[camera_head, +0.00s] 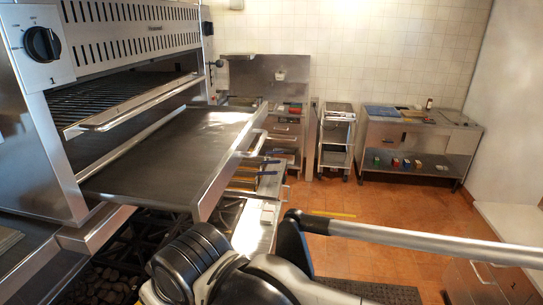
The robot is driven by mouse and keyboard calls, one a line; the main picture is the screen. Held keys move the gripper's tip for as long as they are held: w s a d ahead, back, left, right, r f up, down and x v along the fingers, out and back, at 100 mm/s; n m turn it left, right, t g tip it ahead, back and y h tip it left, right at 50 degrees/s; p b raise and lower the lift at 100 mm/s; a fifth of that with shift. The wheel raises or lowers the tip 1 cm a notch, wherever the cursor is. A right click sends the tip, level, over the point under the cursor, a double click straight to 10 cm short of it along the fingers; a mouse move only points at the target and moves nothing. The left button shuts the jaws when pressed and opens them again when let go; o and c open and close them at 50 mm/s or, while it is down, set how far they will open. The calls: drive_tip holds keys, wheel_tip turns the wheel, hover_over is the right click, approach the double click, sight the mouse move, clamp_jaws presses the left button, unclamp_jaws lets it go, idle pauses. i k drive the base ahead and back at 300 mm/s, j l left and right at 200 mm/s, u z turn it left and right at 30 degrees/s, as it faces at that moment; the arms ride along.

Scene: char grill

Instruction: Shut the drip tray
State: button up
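The drip tray (185,145) is a wide, flat, dark metal tray under the grill (130,30) at the left. It sticks far out of the grill body toward the right, over the counter edge. Its bright front panel (228,172) carries a bar handle (254,143) facing right. Parts of my arm fill the bottom middle of the view, below and in front of the tray. I cannot make out my gripper's fingers, and I see nothing of mine touching the tray or its handle.
A wire rack with its own handle (135,108) sits above the tray. A trolley (336,140) and a steel table (415,140) stand at the back. The orange floor (370,220) between is mostly clear.

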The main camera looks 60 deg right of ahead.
sight(184, 162)
drive_tip(key=k+z, duration=0.15)
drive_tip(key=z, duration=0.25)
drive_tip(key=k+l+z, duration=0.1)
drive_tip(key=z, duration=0.3)
drive_tip(key=k+l+z, duration=0.1)
drive_tip(key=z, duration=0.3)
